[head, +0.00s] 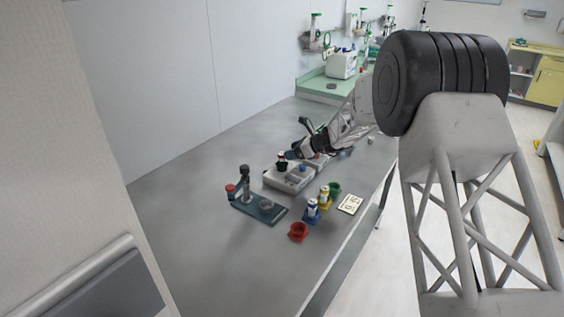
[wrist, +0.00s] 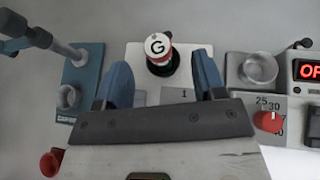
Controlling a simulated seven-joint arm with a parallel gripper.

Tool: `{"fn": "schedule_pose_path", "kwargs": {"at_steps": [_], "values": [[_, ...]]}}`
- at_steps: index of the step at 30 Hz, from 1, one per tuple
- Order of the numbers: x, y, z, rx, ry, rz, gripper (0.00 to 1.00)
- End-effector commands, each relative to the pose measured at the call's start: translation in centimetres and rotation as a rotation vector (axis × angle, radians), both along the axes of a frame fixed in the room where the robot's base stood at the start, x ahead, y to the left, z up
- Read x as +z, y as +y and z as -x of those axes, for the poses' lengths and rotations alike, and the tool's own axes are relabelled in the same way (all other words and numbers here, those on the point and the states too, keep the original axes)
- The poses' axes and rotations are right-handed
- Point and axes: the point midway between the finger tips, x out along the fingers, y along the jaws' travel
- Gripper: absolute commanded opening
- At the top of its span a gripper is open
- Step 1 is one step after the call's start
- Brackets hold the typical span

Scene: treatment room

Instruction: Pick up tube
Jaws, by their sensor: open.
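A tube with a white cap marked G (wrist: 158,46) stands upright in a dark holder on a white plate in the wrist view. Red and green show below its cap. What seems to be the same tube (head: 281,158) shows small and dark at the left end of the pale device in the head view. My gripper (wrist: 164,76) is open, its two blue fingers apart. The tube appears in the gap between them, beyond the fingertips, with no visible contact. In the head view my gripper (head: 294,153) is just right of the tube, over the device.
A pale device (head: 276,181) lies under my gripper. A blue-based stand (head: 268,213) is to its left. Blue (head: 312,208) and yellow (head: 324,193) holders with white tops, a red cup (head: 298,232), a green cup (head: 334,187) and a card (head: 350,204) stand in front.

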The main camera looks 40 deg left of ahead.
Motion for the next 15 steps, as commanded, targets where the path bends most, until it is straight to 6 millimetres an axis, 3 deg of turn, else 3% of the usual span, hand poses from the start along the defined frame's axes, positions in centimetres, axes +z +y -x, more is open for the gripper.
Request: {"fn": "schedule_pose_path", "kwargs": {"at_steps": [15], "values": [[-0.54,0.85,0.27,0.000,0.000,0.001,0.64]]}}
